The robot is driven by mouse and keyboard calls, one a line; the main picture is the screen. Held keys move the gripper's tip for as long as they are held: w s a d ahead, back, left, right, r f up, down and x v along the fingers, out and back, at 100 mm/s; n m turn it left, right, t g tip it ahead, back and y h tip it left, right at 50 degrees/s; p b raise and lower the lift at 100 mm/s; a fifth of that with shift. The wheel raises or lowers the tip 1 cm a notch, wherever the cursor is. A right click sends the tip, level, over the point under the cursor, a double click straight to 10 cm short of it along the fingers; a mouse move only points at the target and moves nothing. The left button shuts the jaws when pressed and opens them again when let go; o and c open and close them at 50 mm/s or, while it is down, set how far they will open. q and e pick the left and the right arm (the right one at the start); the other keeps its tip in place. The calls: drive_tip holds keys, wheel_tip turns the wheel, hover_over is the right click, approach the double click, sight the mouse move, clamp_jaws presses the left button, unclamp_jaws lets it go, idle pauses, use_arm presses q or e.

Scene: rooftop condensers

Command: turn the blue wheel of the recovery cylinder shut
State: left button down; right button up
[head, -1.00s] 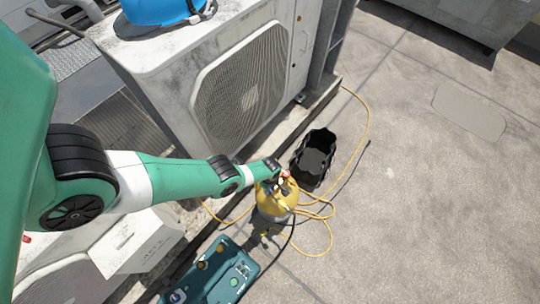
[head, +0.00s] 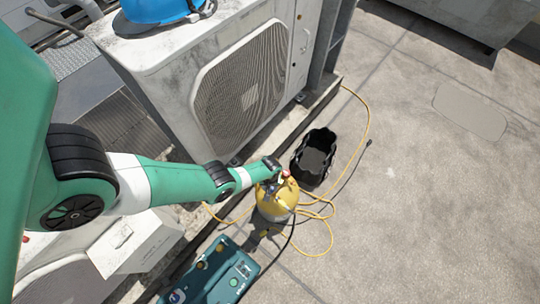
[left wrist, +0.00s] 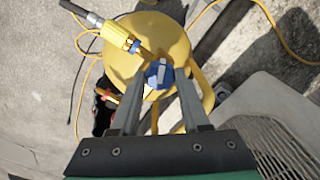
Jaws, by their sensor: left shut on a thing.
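The yellow recovery cylinder (head: 276,203) stands upright on the roof, in front of the condenser. In the left wrist view its yellow top (left wrist: 168,38) is seen from above, with the blue wheel (left wrist: 158,74) near the middle. My left gripper (left wrist: 160,82) has its two fingers on either side of the blue wheel and is shut on it. In the head view the left gripper (head: 278,178) is at the cylinder's top, and the blue wheel is hidden there. A yellow fitting (left wrist: 116,33) with a hose lies beside the wheel. My right gripper is not in view.
A black open bin (head: 314,158) stands right behind the cylinder. A yellow hose (head: 330,222) loops on the concrete to the right. A teal case (head: 222,272) lies in front. The condenser (head: 200,70) stands behind; the roof at right is clear.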

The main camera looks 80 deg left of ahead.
use_arm(q)
drive_tip(key=m, duration=1.1)
drive_tip(key=shift+m, duration=0.4)
drive_tip(key=m, duration=1.1)
drive_tip(key=shift+f, duration=0.1)
drive_tip(key=shift+c, duration=1.9)
unclamp_jaws()
